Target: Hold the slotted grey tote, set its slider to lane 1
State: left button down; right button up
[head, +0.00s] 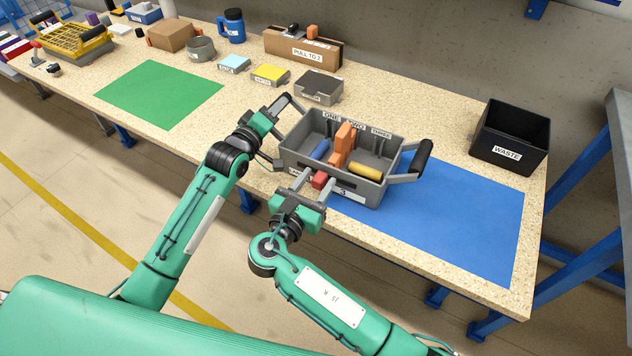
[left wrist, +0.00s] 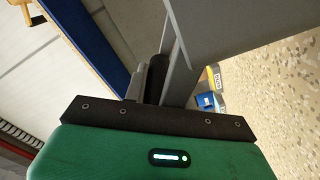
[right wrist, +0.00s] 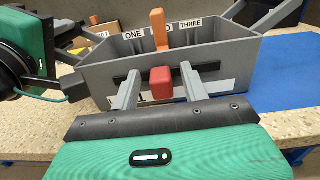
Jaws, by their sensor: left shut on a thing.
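The slotted grey tote (head: 385,188) sits on the bench, partly over the blue mat. Its inside back wall reads ONE, TWO, THREE. An orange upright piece (head: 343,140) stands in front of TWO, which it partly covers. The red slider knob (right wrist: 161,82) sits near the middle of the dark slot (right wrist: 205,76) in the tote's near wall. My left gripper (head: 279,107) is shut on the tote's left handle (left wrist: 157,75). My right gripper (right wrist: 166,84) is open, its fingers on either side of the red knob with gaps. The lane number behind it is hidden.
A blue and a yellow cylinder (head: 365,171) lie inside the tote. A black WASTE bin (head: 510,140) stands to the right. A small grey box (head: 318,88) and cyan and yellow blocks lie behind. The green mat (head: 160,92) is clear; the blue mat (head: 460,210) has free room.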

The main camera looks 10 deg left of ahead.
jog(key=v, duration=0.7)
jog(key=shift+s, duration=0.3)
jog(key=shift+a, duration=0.15)
